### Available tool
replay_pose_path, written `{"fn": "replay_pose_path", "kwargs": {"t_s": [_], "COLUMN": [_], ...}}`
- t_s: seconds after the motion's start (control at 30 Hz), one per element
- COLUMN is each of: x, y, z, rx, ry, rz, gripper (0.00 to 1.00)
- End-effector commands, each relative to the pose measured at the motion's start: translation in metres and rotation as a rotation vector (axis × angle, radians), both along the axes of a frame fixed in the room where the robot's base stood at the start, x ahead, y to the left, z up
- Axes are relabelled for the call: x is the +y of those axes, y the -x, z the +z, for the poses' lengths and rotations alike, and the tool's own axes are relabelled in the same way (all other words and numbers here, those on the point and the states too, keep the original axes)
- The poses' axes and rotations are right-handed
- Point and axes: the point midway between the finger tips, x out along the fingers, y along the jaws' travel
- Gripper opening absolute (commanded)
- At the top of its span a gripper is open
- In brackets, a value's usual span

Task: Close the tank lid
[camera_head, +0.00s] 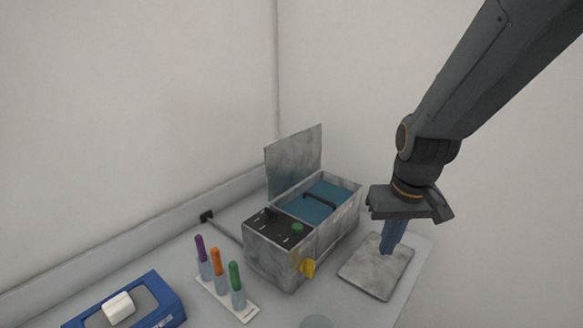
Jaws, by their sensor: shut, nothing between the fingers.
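The tank (290,263) is a grey mottled box with blue contents (322,201) and a dark bar inside its opening. Its lid (294,161) stands upright, open, along the tank's back left edge. A dark control panel (268,229) with a green knob (297,228) is on the tank's front part, and a yellow tap (307,268) is on its right side. My gripper (389,252) points down to the right of the tank, above a grey square plate. Its fingers are shut and empty, apart from the tank and the lid.
The grey plate (370,280) lies at the table's right edge. A white rack (241,306) with purple, orange and green capped tubes stands in front left of the tank. A blue device (168,295) with a white block is further left. Walls rise behind the table.

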Motion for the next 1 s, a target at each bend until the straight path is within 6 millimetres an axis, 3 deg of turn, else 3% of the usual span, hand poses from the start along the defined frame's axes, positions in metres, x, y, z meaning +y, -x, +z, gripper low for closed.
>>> {"fn": "replay_pose_path", "kwargs": {"t_s": [0.03,0.2,0.43,0.53,0.7,0.87,1.0], "x": [0.013,0.063,0.145,0.179,0.223,0.243,0.248], "y": [-0.032,-0.121,-0.211,-0.235,-0.257,-0.264,-0.266], "z": [0.01,0.057,0.133,0.165,0.207,0.227,0.224], "rx": [-0.022,-0.083,-0.18,-0.222,-0.28,-0.307,-0.308], "ry": [-0.008,-0.042,-0.098,-0.121,-0.147,-0.16,-0.162], "rz": [0.047,0.224,0.489,0.595,0.74,0.807,0.818], "gripper": [0.0,0.0,0.0,0.0,0.0,0.0,0.0]}}
